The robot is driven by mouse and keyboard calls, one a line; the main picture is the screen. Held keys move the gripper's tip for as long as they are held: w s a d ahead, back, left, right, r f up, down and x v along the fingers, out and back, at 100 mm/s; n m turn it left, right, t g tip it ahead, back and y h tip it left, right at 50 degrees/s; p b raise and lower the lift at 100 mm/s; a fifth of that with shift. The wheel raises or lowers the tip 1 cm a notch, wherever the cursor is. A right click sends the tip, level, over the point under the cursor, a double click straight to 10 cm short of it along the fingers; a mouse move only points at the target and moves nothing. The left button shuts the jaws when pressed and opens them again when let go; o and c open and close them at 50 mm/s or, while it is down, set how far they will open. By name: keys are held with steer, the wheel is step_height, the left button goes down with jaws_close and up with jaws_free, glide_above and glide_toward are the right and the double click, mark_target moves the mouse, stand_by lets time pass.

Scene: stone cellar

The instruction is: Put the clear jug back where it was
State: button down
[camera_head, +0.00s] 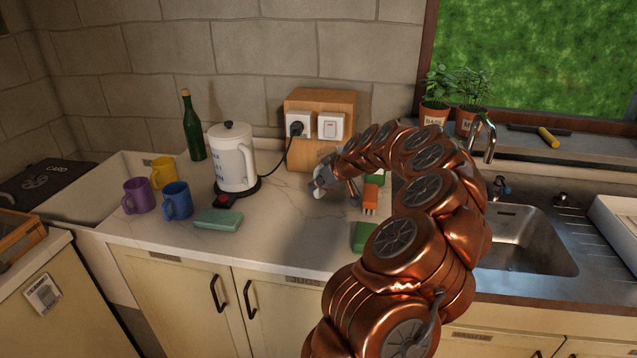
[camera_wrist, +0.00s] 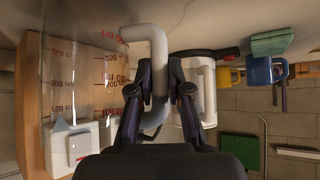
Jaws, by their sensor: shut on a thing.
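My gripper (camera_head: 320,186) is over the counter (camera_head: 285,215), in front of the wooden socket block. In the wrist view, which looks upside down, its two fingers (camera_wrist: 158,95) are shut on the pale handle (camera_wrist: 157,45) of the clear jug. The clear jug (camera_wrist: 82,85) shows there as a see-through wall with red measuring marks, left of the fingers. In the head view the jug can hardly be made out behind my gripper. I cannot tell whether its base touches the counter.
An orange brush (camera_head: 370,198) and a green sponge (camera_head: 363,236) lie close right. The sink (camera_head: 530,240) is farther right.

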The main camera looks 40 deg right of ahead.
steer(key=shift+f, duration=0.5)
steer(key=c, duration=1.1)
jaws_free()
steer(key=shift+r, duration=0.25)
